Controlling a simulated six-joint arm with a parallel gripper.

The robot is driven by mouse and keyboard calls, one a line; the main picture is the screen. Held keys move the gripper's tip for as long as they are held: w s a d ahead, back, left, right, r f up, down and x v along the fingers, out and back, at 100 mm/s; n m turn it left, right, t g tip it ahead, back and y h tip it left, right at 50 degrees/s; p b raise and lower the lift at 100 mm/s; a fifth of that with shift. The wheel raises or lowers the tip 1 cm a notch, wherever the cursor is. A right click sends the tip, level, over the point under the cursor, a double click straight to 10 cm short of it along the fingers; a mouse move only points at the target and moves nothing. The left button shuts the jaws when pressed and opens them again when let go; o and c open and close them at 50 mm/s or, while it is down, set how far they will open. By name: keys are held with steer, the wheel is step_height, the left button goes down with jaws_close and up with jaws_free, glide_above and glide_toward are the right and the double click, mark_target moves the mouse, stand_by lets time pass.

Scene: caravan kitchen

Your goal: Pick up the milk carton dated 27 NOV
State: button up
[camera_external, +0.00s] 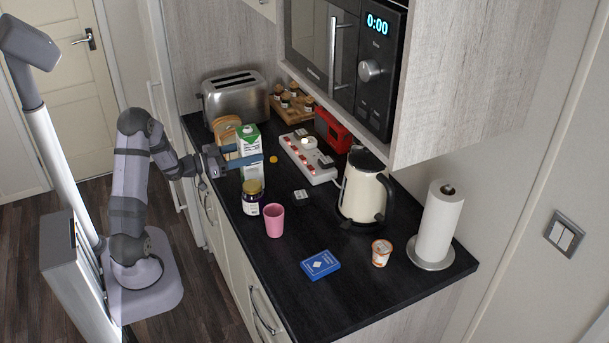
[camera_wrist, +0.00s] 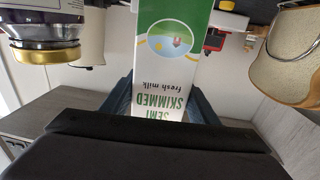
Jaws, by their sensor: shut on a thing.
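A green and white milk carton (camera_external: 250,141) stands upright at the left side of the black worktop. In the wrist view the carton (camera_wrist: 172,62) appears upside down and reads "SEMI SKIMMED fresh milk"; no date is readable. My gripper (camera_external: 243,157) reaches in from the left and is shut on the carton, with one blue finger on each side. The fingers (camera_wrist: 160,106) also show in the wrist view. The carton's foot is partly hidden behind a jar, so I cannot tell whether it touches the worktop.
A power strip (camera_external: 307,160) and a kettle (camera_external: 364,190) are to the right. Wall cupboards (camera_external: 470,75) overhang the worktop.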

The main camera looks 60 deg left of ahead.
mark_target(248, 136)
steer(key=shift+r, duration=0.25)
step_height(248, 136, up, 10)
steer(key=shift+f+b, duration=0.25)
steer(key=shift+b, duration=0.15)
stand_by(0.8)
steer(key=shift+r, duration=0.1)
